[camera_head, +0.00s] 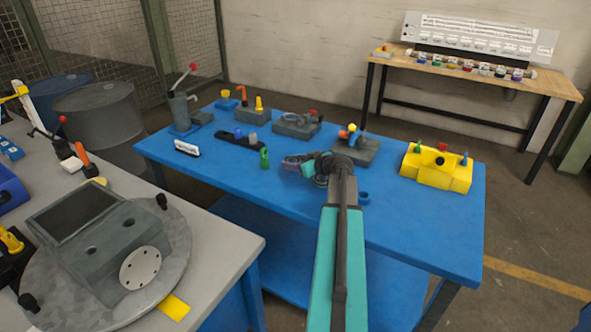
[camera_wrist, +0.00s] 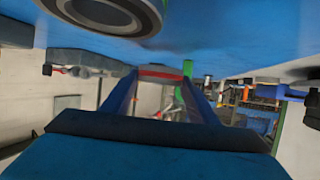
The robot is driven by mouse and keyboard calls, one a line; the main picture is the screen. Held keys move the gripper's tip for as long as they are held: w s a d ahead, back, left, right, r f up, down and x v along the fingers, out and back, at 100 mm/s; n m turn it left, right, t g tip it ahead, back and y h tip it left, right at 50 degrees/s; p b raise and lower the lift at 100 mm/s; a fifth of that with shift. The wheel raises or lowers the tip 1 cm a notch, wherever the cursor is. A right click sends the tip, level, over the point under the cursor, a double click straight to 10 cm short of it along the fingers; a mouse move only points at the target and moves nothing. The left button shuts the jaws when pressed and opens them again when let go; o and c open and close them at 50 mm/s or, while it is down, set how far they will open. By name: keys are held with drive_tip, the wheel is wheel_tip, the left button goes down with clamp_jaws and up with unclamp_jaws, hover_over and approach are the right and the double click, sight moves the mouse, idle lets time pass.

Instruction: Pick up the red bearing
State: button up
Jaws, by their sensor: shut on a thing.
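My gripper (camera_head: 298,163) is over the blue table, left of my arm's end, low above the table top. In the wrist view, my gripper (camera_wrist: 163,80) has its two blue fingers running away from the camera, with a red piece, seemingly the red bearing (camera_wrist: 163,73), between their tips. Only a thin red edge of it shows. In the head view I cannot make the bearing out, as the gripper and wrist cover that spot. A grey ring-shaped part (camera_wrist: 100,12) is close by at the top left of the wrist view.
The blue table (camera_head: 400,235) also bears a yellow block (camera_head: 437,168), grey fixtures (camera_head: 297,126), a green piece (camera_head: 264,157) and a lever press (camera_head: 182,110). A grey bench (camera_head: 225,245) with a round turntable stands at the left. The table's front right is clear.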

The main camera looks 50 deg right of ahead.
drive_tip(key=s+b, duration=0.1)
drive_tip(key=s, duration=0.4)
drive_tip(key=s+r+b, duration=0.1)
drive_tip(key=s+b, duration=0.1)
drive_tip(key=s, duration=0.3)
drive_tip(key=s+b, duration=0.1)
drive_tip(key=s, duration=0.5)
drive_tip(key=shift+r, duration=0.25)
